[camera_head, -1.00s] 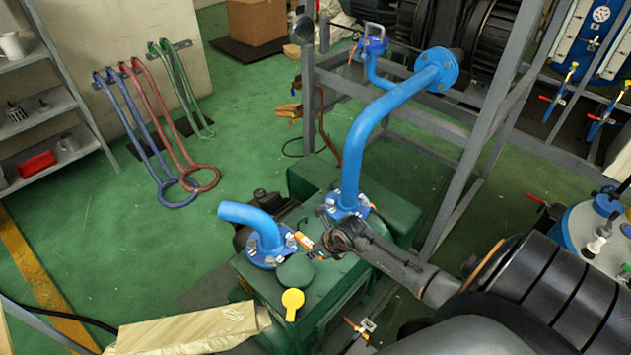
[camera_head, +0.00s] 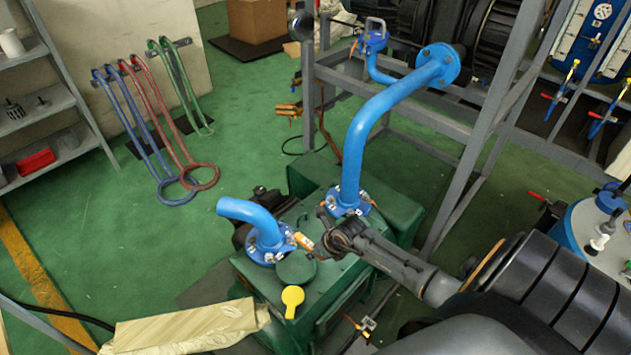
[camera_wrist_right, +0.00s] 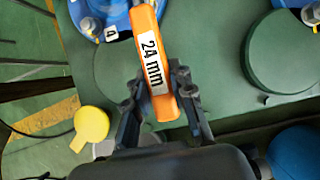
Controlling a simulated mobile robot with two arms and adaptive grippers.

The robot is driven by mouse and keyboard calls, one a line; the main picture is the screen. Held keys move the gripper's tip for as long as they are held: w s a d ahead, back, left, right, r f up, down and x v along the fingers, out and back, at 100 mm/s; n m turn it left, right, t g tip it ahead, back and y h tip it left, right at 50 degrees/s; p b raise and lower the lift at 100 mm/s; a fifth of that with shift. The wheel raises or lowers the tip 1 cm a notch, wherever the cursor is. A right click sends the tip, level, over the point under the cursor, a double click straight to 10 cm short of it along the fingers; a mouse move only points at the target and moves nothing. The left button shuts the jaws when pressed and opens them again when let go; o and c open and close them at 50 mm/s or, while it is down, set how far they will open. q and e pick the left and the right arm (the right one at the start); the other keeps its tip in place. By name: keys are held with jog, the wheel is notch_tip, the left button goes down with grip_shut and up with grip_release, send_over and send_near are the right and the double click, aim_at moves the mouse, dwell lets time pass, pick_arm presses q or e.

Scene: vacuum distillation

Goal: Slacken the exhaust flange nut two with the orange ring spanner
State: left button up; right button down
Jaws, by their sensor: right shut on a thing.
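The orange ring spanner (camera_head: 304,241), labelled 24 mm, is held in my right gripper (camera_head: 322,246). In the right wrist view the spanner (camera_wrist_right: 152,60) stands between the shut fingers (camera_wrist_right: 158,100) and points up toward a blue flange (camera_wrist_right: 110,16). In the head view it reaches toward the blue flange (camera_head: 259,257) under the short bent pipe (camera_head: 252,215). That flange carries several nuts with small white tags. I cannot tell which nut is number two, nor whether the spanner's ring is around a nut. My left gripper is not in view.
The green pump body (camera_head: 312,292) has a yellow tag-shaped part (camera_head: 292,298) and a round green cap (camera_head: 296,267). A tall blue pipe (camera_head: 360,135) rises behind my right gripper. A grey frame (camera_head: 490,130) stands at right. Green floor is open to the left.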

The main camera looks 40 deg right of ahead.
jog(key=shift+f+b, duration=0.55)
jog(key=shift+f, duration=0.15)
jog(key=shift+w+d, duration=0.1)
dwell(0.4)
jog(key=shift+w+d+f+n+y+b, duration=0.15)
jog(key=shift+d+n+b, duration=0.15)
jog(key=shift+d+b, duration=0.25)
jog(key=shift+d+f+n+y+b, duration=0.15)
jog(key=shift+d+n+b, duration=0.2)
jog(key=shift+b, duration=0.25)
jog(key=shift+w+d+r+b, duration=0.1)
jog(key=shift+d+r+b, duration=0.1)
jog(key=shift+d+b, duration=0.15)
